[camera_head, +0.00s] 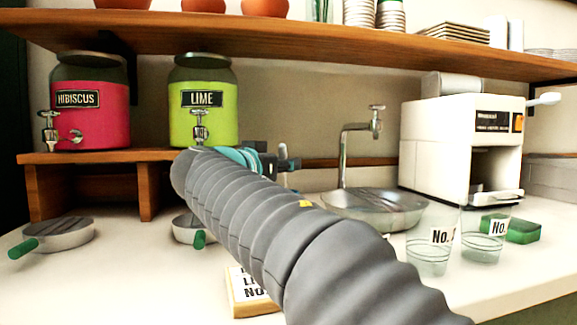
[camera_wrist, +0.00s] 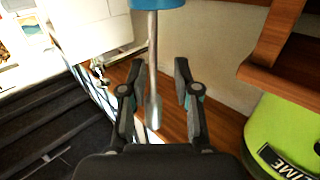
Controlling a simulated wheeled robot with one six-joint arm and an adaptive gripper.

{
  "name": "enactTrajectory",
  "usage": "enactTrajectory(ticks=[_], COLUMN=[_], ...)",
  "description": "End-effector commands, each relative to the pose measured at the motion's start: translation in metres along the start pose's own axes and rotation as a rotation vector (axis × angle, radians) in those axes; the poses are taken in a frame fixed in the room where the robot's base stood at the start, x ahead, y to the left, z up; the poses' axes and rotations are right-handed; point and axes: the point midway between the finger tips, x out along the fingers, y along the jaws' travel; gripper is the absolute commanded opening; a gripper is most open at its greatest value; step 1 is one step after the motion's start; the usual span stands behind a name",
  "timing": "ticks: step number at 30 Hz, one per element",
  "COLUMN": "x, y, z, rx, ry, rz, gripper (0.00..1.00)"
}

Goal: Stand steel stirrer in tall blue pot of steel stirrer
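In the wrist view a thin steel stirrer (camera_wrist: 152,60) runs from a blue object (camera_wrist: 145,3) at the top edge down to a flat end. The blue object is cut off, so I cannot tell whether it is the tall blue pot. My gripper (camera_wrist: 160,68) is open, with one finger on each side of the stirrer in the picture and gaps between. I cannot tell how deep the stirrer lies between the fingers. In the head view my arm hides most of my gripper (camera_head: 283,164), and neither stirrer nor pot is clearly seen.
A lime dispenser (camera_head: 203,100) and a hibiscus dispenser (camera_head: 92,115) stand on a wooden riser. A sink bowl (camera_head: 375,212), a white machine (camera_head: 455,150) and clear cups (camera_head: 428,255) are right of my arm. Strainers (camera_head: 65,235) lie left. A shelf (camera_head: 280,35) hangs above.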

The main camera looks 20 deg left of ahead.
Motion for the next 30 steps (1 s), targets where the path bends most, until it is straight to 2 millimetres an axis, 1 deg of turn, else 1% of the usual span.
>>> enactTrajectory(ticks=[1, 3, 9, 12, 15, 21, 30], x=[-0.011, -0.026, -0.065, -0.08, -0.091, -0.1, -0.099], y=[-0.001, -0.001, -0.001, -0.001, 0.0, 0.0, 0.0], z=[0.002, 0.002, 0.002, 0.002, 0.001, 0.001, 0.001], rx=[0.001, 0.001, 0.0, 0.001, 0.0, -0.001, -0.001], ry=[0.0, 0.0, -0.001, -0.001, 0.0, 0.0, -0.001], rz=[-0.004, -0.004, -0.004, -0.003, -0.001, 0.0, 0.0], gripper=[0.31, 0.31, 0.31, 0.31, 0.31, 0.31, 0.31])
